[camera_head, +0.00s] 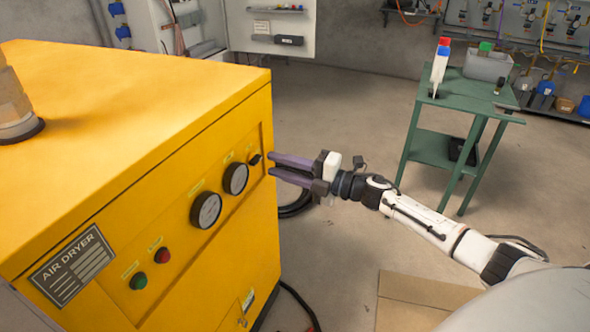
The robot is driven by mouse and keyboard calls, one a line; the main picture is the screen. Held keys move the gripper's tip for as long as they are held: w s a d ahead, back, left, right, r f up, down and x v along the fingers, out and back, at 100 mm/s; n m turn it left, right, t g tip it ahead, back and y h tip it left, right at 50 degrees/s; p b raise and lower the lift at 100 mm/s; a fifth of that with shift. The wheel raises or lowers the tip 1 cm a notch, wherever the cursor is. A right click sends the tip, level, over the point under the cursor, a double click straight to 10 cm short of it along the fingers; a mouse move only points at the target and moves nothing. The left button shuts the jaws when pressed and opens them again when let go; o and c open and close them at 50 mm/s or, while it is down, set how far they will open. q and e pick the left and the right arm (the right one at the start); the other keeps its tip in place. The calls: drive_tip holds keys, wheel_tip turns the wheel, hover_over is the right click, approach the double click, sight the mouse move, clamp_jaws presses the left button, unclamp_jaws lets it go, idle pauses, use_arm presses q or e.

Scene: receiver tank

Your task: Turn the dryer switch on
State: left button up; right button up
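The yellow air dryer (110,140) fills the left of the head view. Its front panel carries a small black switch (255,159) near the right edge, two round gauges, a red button (162,255) and a green button (138,281). The switch is too small for me to tell its setting. My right gripper (271,167) is just right of the switch, its two purple fingers pointing left at the panel with a gap between them. It is open and empty. I cannot tell whether a fingertip touches the panel. My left gripper is not in view.
A green table (450,103) with a grey bin (487,65) and marker-like items stands at the back right. A cardboard piece (425,300) lies on the floor below my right arm. Black hoses (296,205) run beside the dryer. The floor between dryer and table is clear.

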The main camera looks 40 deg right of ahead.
drive_tip(key=v, duration=0.5)
drive_tip(key=shift+s+d, duration=0.2)
drive_tip(key=shift+s, duration=0.1)
drive_tip(key=s+a+f+m+g+h, duration=0.1)
drive_tip(key=s+a+f+m+h, duration=0.2)
drive_tip(key=s+a+f+m, duration=0.5)
drive_tip(key=s+a+f+m+g+h, duration=0.25)
drive_tip(key=s+a+f+m, duration=0.45)
drive_tip(key=f, duration=0.4)
drive_tip(key=s+a+f+m+g, duration=0.1)
drive_tip(key=s+a+f+m, duration=0.1)
drive_tip(key=s, duration=0.4)
drive_tip(key=s+a+f+m+g+p, duration=0.1)
drive_tip(key=s+a+f+m+g, duration=0.1)
drive_tip(key=s+a+m, duration=0.2)
drive_tip(key=shift+s+a+m+h, duration=0.3)
drive_tip(key=shift+s+h, duration=0.15)
drive_tip(key=shift+s, duration=0.6)
drive_tip(key=shift+g, duration=0.25)
